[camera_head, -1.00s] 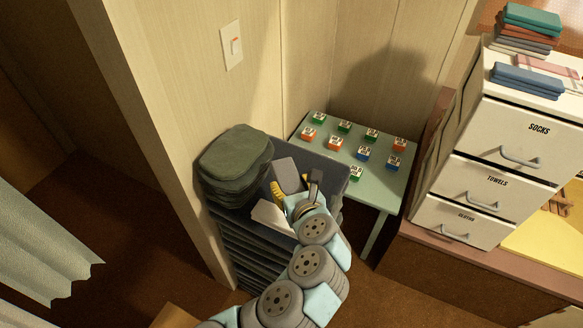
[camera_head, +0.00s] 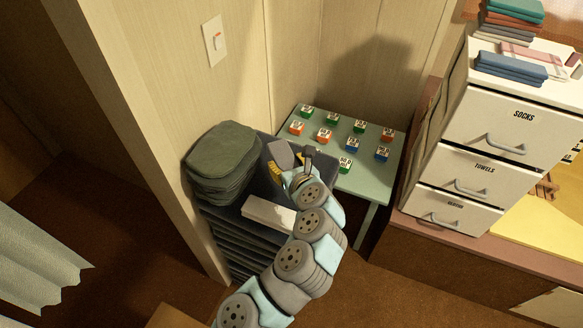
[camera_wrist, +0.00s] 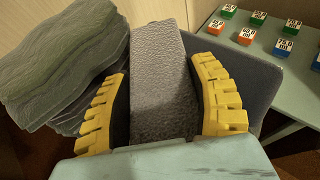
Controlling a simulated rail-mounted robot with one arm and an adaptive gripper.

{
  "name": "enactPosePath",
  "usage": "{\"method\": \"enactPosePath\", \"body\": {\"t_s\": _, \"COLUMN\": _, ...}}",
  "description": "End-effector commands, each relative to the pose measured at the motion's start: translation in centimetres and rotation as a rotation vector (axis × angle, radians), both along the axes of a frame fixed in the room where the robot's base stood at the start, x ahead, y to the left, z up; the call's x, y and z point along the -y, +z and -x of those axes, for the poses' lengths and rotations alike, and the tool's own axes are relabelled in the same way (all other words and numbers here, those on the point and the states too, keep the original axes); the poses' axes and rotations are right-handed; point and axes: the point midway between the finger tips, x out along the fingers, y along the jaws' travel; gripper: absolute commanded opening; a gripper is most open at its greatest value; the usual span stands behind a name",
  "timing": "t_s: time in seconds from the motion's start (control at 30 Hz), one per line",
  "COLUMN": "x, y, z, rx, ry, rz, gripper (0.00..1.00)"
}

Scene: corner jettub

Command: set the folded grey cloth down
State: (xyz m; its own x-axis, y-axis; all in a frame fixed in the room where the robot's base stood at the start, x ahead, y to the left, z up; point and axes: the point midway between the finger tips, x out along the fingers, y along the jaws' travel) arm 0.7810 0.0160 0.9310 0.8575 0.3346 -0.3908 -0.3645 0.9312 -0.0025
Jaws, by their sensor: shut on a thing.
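The folded grey cloth (camera_head: 280,154) is in my gripper (camera_head: 289,168) over the back part of a dark bin-like unit (camera_head: 258,183). In the wrist view the cloth (camera_wrist: 166,85) is a textured grey slab between the two yellow, ridged fingers of my gripper (camera_wrist: 165,98). The fingers are shut on its sides. A dark grey-blue surface of the unit (camera_wrist: 238,85) shows behind and right of it. I cannot tell whether the cloth touches that surface. In the head view my gripper hides its near end.
A stack of dark green-grey cloths (camera_head: 222,160) stands left on the unit, close to the left finger. A white block (camera_head: 268,214) lies at the unit's front. A pale green table (camera_head: 368,180) with several small labelled blocks stands right. White drawers (camera_head: 487,175) stand farther right.

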Motion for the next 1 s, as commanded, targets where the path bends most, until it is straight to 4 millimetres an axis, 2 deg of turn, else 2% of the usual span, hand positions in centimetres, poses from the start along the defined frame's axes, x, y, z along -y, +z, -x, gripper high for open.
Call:
{"method": "enactPosePath", "body": {"t_s": 0.7, "x": 0.9, "y": -5.3, "z": -5.1, "rx": -0.002, "ry": 0.003, "rz": 0.0, "gripper": 0.21}}
{"method": "enactPosePath", "body": {"t_s": 1.0, "x": 1.0, "y": -6.2, "z": -5.8, "rx": -0.002, "ry": 0.004, "rz": -0.001, "gripper": 0.21}}
